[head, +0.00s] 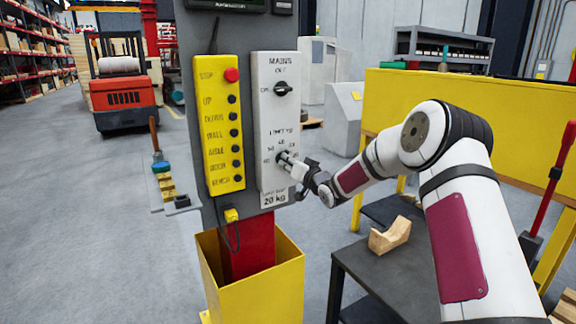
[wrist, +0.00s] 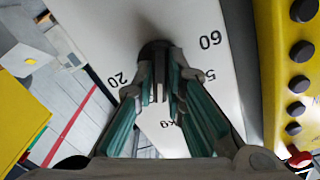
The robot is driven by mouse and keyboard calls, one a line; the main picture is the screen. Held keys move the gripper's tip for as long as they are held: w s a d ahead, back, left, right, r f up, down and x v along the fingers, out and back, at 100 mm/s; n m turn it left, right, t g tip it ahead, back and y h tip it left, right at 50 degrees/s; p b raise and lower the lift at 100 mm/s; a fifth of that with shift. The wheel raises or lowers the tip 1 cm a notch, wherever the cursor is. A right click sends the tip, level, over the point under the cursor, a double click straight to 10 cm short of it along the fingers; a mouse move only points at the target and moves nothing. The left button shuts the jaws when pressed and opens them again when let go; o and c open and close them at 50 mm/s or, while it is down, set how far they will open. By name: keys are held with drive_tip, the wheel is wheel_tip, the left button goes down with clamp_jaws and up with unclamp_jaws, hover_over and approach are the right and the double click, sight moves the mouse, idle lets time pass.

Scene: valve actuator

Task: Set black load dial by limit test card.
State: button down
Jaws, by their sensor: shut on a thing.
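The grey panel (head: 276,122) carries a MAINS switch (head: 283,89) at its top and the load dial (wrist: 153,47) lower down, under the lettering LIMIT. My gripper (head: 284,158) is shut on the black load dial, its fingers on either side of the knob. In the wrist view the numbers 20, 60 and 50 show around the dial; other marks and the dial's pointer are hidden by the fingers. The limit test card (head: 275,199) at the panel's foot reads 20 kg.
A yellow button box (head: 220,125) with a red stop button (head: 231,75) is close left of the panel. A yellow bin (head: 262,290) stands below. A dark table (head: 385,270) with a wooden block (head: 390,236) lies under my arm, and a yellow barrier (head: 450,115) is behind it.

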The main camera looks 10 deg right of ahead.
drive_tip(key=m, duration=0.4)
drive_tip(key=m+b, duration=0.1)
drive_tip(key=m, duration=0.7)
drive_tip(key=shift+f+m, duration=0.25)
drive_tip(key=shift+m, duration=0.15)
drive_tip(key=shift+a, duration=0.1)
drive_tip(key=c, duration=1.6)
unclamp_jaws()
drive_tip(key=shift+c, duration=0.2)
drive_tip(key=shift+r, duration=0.1)
drive_tip(key=v, duration=1.2)
